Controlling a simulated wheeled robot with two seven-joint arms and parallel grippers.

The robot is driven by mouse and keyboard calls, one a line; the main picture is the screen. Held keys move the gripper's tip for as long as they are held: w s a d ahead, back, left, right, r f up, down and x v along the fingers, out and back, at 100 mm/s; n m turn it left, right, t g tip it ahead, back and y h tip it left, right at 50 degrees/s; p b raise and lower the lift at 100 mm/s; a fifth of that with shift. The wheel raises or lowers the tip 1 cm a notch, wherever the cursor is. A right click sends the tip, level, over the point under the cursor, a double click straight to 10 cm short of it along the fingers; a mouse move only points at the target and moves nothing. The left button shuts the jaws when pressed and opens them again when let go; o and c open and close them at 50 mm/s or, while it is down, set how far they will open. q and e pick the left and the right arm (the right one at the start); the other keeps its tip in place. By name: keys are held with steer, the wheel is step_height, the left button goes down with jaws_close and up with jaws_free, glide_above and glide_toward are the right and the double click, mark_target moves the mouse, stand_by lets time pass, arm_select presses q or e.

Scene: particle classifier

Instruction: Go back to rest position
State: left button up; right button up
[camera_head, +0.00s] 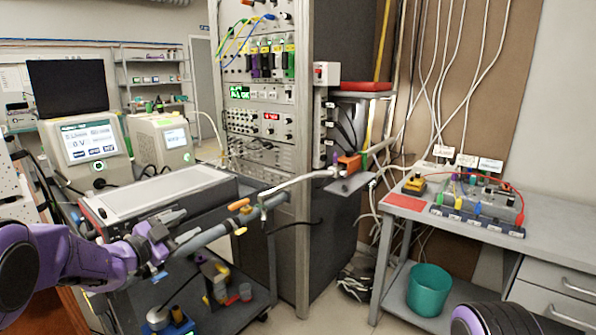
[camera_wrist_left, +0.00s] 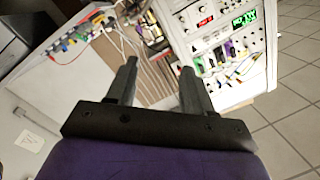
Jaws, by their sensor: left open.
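My left arm, purple and black, comes in from the left in the head view. Its gripper (camera_head: 168,243) is in front of the instrument cart, near a grey tube. In the left wrist view the two dark fingers (camera_wrist_left: 158,85) stand wide apart, with nothing between them. Only a purple and black part of my right arm shows at the bottom right of the head view. My right gripper is out of the picture.
A tall instrument rack (camera_head: 262,150) stands in the middle. The cart (camera_head: 160,195) is at the left, with a grey tube (camera_head: 205,238) along its front. A workbench (camera_head: 450,225) with a wired box is at the right, above a teal bin (camera_head: 428,290). Floor tiles (camera_wrist_left: 297,130) look clear.

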arm_select(q)
steer(key=s+f+n+g+y, duration=0.1)
steer(key=s+f+n+y, duration=0.2)
steer(key=s+f+n, duration=0.5)
steer(key=s+f+n+g+y+p, duration=0.15)
steer(key=s+f, duration=0.25)
steer(key=f, duration=0.9)
steer(key=s+f+n+g+y, duration=0.2)
steer(key=s+f+n+y, duration=0.3)
steer(key=f, duration=0.5)
steer(key=s+a+f+n+g+y, duration=0.1)
steer(key=s+f+n+g, duration=0.2)
steer(key=s, duration=1.2)
steer(key=s+f+n+g+y, duration=0.1)
steer(key=s+f+n+g, duration=0.2)
steer(key=s, duration=1.2)
step_height(320, 180, down, 3)
steer(key=shift+a+r+g, duration=0.15)
steer(key=shift+a+g, duration=0.2)
steer(key=shift+g, duration=0.6)
steer(key=shift+y, duration=0.25)
